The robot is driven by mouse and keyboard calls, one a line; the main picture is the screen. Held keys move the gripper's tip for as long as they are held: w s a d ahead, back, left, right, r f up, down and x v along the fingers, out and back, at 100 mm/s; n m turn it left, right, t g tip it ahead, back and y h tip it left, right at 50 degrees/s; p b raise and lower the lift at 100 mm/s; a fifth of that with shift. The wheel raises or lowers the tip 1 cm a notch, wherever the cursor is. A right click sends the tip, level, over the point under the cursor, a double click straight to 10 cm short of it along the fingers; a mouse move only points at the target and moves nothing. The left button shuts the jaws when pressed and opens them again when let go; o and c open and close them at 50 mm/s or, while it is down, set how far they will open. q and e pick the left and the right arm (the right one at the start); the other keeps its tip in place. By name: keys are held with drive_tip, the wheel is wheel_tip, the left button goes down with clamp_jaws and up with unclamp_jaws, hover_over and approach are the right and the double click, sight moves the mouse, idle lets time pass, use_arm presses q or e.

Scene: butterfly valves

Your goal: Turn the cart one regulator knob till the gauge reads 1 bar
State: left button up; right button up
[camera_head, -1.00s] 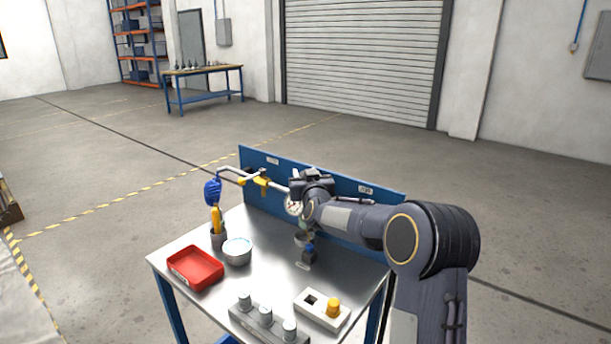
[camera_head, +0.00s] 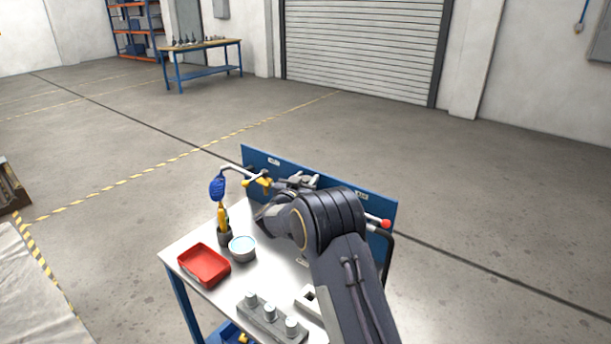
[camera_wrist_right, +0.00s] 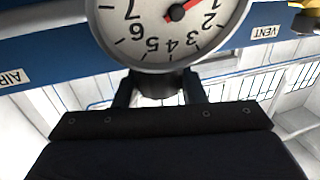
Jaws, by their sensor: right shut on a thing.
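The round white gauge (camera_wrist_right: 165,30) fills the top of the right wrist view, its numbers upside down. Its red needle points near the 1; the dial's upper part is cut off. Just below the dial, the dark regulator knob (camera_wrist_right: 160,86) sits between the fingers of my right gripper (camera_wrist_right: 160,96), which is shut on it. In the head view my right arm hides the gauge and the knob from sight. The blue panel (camera_head: 375,204) stands along the back edge of the cart (camera_head: 188,252). My left gripper is in neither current view.
On the cart are a red tray (camera_head: 204,265), a light bowl (camera_head: 242,248), a grey block with several pegs (camera_head: 271,318) and a partly hidden white block (camera_head: 308,301). A yellow valve handle (camera_head: 262,181) and blue coiled hose (camera_head: 217,188) are left of my arm.

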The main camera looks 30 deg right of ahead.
idle(0.4)
drive_tip(key=o, duration=0.7)
drive_tip(key=b+v, duration=0.2)
drive_tip(key=v, duration=0.4)
drive_tip(key=shift+s+a+f, duration=0.1)
drive_tip(key=shift+s+a, duration=0.05)
drive_tip(key=shift+a, duration=0.2)
drive_tip(key=shift+s+a, duration=0.35)
drive_tip(key=shift+a, duration=0.05)
